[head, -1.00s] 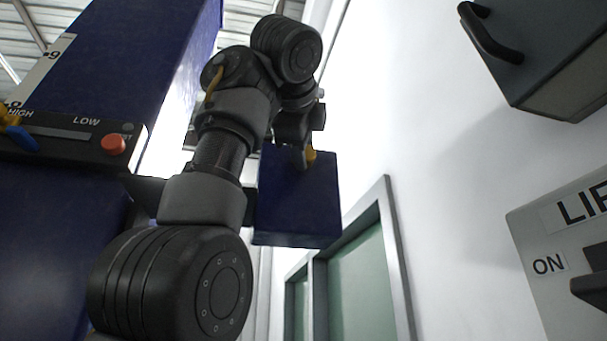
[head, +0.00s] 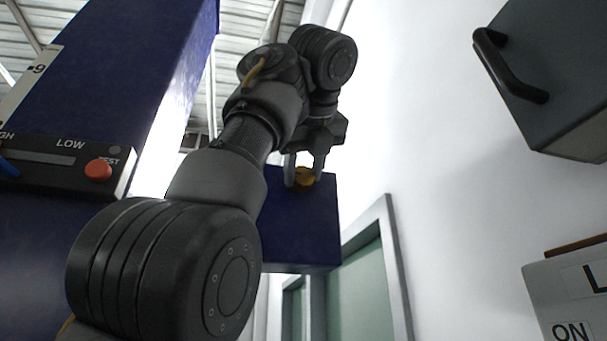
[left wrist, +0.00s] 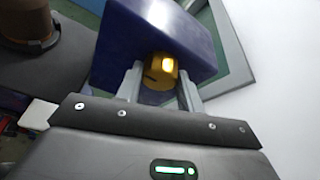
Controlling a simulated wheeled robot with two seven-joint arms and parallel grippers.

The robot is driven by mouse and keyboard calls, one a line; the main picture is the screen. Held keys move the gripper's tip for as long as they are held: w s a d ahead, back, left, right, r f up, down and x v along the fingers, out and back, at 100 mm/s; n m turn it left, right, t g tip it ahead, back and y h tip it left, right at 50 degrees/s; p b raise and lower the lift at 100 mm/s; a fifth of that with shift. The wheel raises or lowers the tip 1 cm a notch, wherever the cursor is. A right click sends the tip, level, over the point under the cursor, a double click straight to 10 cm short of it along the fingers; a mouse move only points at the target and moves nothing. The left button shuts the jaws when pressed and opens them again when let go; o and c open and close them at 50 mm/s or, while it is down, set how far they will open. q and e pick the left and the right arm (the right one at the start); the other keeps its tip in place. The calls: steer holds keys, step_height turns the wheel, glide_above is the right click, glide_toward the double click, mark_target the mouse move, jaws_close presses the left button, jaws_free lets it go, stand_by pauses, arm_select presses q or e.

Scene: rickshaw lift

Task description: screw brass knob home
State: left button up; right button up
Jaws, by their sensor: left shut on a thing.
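The brass knob (head: 305,177) is a small yellow cylinder at the top edge of a dark blue block (head: 298,225) in the head view. In the left wrist view the knob (left wrist: 158,74) stands against the face of the blue block (left wrist: 185,28), with a bright glint and a dark slot mark on it. My left gripper (head: 303,180) is shut on the knob, one finger on each side; its fingers also show in the left wrist view (left wrist: 160,90). How far the knob is screwed in cannot be told. My right gripper is in no view.
A blue column (head: 120,75) with a black panel and red TEST button (head: 98,170) stands at left. A dark box with a black handle (head: 510,68) hangs upper right. A grey ON panel (head: 570,300) is lower right. A green-paned door (head: 358,285) lies behind.

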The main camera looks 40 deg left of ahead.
arm_select(q)
steer(key=m+g+y, duration=0.1)
steer(key=m, duration=0.2)
steer(key=shift+w+g, duration=0.1)
steer(key=shift+g, duration=0.3)
stand_by(0.4)
steer(key=o, duration=1)
